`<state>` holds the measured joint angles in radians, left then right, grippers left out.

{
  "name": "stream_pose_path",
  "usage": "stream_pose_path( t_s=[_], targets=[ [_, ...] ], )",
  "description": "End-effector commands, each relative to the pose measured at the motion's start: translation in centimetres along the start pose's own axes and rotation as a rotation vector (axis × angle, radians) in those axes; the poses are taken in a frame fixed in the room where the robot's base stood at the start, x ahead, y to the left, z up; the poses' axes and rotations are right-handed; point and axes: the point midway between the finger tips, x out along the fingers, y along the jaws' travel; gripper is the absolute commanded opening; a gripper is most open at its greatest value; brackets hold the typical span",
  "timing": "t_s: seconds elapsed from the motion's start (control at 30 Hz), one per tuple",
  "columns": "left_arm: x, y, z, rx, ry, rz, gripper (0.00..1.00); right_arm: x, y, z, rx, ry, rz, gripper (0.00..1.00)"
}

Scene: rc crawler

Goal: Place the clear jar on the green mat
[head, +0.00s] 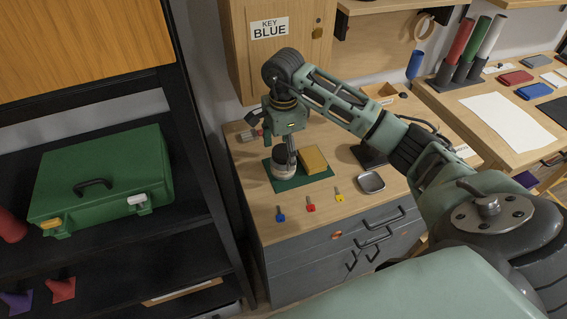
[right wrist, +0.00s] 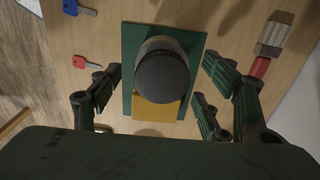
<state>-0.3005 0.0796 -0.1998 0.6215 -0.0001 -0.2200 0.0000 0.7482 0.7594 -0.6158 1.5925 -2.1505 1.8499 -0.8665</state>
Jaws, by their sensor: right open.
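The jar (head: 281,168) has a pale body and a dark round lid. It appears to stand upright on the left part of the green mat (head: 287,186) on the wooden cabinet top. In the right wrist view the jar (right wrist: 162,77) sits over the mat (right wrist: 131,62), seen from above. My right gripper (head: 290,160) points down at the jar. Its fingers are open, spread on either side of the jar, with gaps showing in the right wrist view. My gripper hides part of the jar in the head view. My left gripper is out of view.
A yellow block (head: 313,160) is on the mat right beside the jar. Blue (head: 280,214), red (head: 310,204) and yellow (head: 339,195) keys lie in front. A small metal dish (head: 371,182) is to the right. A wall cabinet (head: 280,60) marked "KEY BLUE" hangs behind.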

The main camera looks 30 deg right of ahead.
Motion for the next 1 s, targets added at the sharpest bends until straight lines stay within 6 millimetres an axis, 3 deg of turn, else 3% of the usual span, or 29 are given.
stream_pose_path(
  t_s=[0.2,0.4,1.0],
  targets=[
    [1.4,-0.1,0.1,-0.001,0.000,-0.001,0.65,-4.2,-0.1,0.0,-0.001,0.000,-0.005,0.70],
    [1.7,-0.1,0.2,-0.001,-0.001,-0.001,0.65,-6.2,0.0,0.0,0.000,-0.001,-0.001,0.70],
    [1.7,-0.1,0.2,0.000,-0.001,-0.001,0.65,-6.5,0.0,0.0,0.000,0.000,0.001,0.70]
  ],
)
